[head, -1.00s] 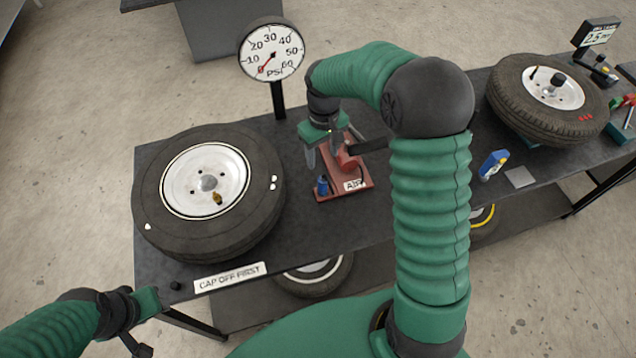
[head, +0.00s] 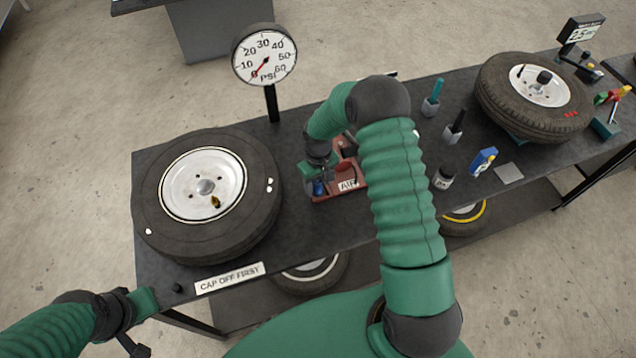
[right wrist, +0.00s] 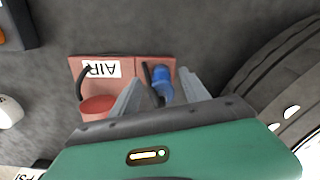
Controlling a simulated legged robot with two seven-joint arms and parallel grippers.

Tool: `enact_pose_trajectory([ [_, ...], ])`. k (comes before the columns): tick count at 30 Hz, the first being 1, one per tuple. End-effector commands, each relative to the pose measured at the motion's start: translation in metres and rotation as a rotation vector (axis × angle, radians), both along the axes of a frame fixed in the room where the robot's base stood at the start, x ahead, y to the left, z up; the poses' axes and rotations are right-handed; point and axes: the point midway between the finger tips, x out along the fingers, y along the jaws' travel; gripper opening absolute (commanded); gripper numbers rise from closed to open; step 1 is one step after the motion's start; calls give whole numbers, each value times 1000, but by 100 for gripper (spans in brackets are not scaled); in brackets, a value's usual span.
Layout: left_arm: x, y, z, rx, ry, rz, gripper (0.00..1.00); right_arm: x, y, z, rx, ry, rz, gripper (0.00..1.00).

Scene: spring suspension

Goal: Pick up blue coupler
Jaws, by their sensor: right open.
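The blue coupler (head: 318,187) stands at the left end of the red air unit marked AIR (head: 347,196) on the dark bench. My right gripper (head: 312,176) is low over that end of the unit, partly covering the coupler. In the right wrist view the blue coupler (right wrist: 162,84) is between the two grey fingers of my right gripper (right wrist: 157,88), nearer the right finger. The jaws are open. A dark piece lies beside the coupler, and its lower part is hidden. My left gripper (head: 145,303) is at the lower left, away from the coupler, its jaws not clear.
A large tire (head: 160,235) lies flat left of the air unit. A pressure gauge (head: 265,55) stands behind on a post. Another tire (head: 495,100), a small blue device (head: 483,160) and several upright tools are at the right. A CAP OFF FIRST sign (head: 229,277) is at the front edge.

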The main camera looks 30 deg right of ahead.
Motion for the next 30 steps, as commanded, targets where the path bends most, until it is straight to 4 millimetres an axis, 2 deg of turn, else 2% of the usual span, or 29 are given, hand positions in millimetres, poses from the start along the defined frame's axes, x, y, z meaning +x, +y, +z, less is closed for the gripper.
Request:
enact_pose_trajectory([
  [4, 0, 0, 4, 0, 0, 0, 36, 1, 0, -15, 0, -1, 1, 54],
  [10, 0, 0, 3, 0, 0, 0, 36, 1, 0, -16, 0, -2, 0, 52],
  [22, 0, 0, 3, 0, 0, 0, 36, 1, 0, -16, -1, -2, 0, 0],
  [30, 0, 0, 3, 0, 0, 0, 36, 1, 0, -15, -1, -2, 0, 0],
])
